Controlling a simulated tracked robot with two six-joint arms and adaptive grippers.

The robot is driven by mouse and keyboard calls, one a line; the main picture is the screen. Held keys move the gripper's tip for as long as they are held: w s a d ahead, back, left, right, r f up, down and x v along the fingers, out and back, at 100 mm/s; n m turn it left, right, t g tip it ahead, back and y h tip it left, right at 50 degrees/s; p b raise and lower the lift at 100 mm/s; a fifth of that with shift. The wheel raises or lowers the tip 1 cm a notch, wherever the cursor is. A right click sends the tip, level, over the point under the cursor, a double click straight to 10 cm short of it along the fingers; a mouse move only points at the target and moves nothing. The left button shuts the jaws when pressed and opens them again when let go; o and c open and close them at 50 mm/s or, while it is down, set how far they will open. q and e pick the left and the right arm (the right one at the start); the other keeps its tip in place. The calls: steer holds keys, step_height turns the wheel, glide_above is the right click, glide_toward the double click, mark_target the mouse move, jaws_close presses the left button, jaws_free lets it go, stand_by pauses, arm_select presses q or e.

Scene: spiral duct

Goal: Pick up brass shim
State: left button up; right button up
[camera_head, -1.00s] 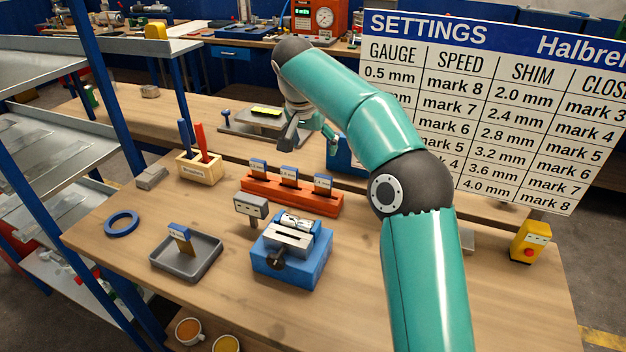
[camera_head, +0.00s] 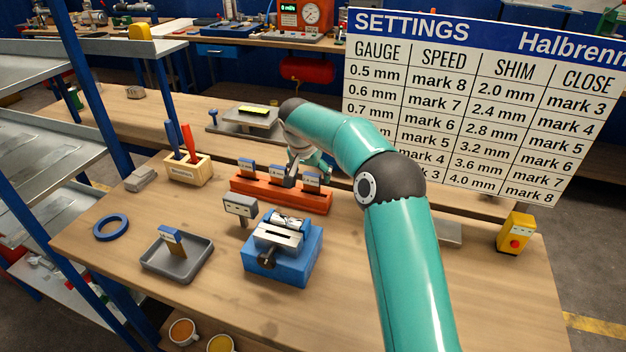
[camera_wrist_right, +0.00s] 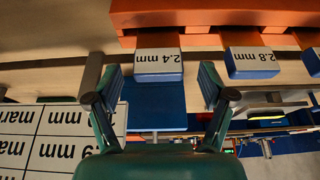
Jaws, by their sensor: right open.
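An orange-red rack (camera_head: 262,192) holds three shims with blue-edged tags. In the right wrist view, which is upside down, one tag (camera_wrist_right: 158,66) reads 2.4 mm and its brownish shim (camera_wrist_right: 158,40) stands in the rack. The neighbouring tag (camera_wrist_right: 254,62) reads 2.8 mm. My right gripper (camera_wrist_right: 160,76) is open, its fingers on either side of the 2.4 mm tag in that picture; contact cannot be told. In the head view my right gripper (camera_head: 293,176) is at the rack, partly hidden by the tags. Another tagged shim (camera_head: 171,236) stands in a grey tray (camera_head: 188,268). My left gripper is not in view.
A blue fixture (camera_head: 285,262) with a metal top stands in front of the rack, beside a small grey sign (camera_head: 240,208). A wooden holder (camera_head: 190,172), a blue ring (camera_head: 110,227) and a yellow switch box (camera_head: 516,232) are around it. The settings board (camera_head: 470,105) stands behind right.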

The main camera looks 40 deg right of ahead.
steer(key=shift+x, duration=0.75)
steer(key=c, duration=1.2)
steer(key=shift+c, duration=0.4)
steer(key=shift+r, duration=0.1)
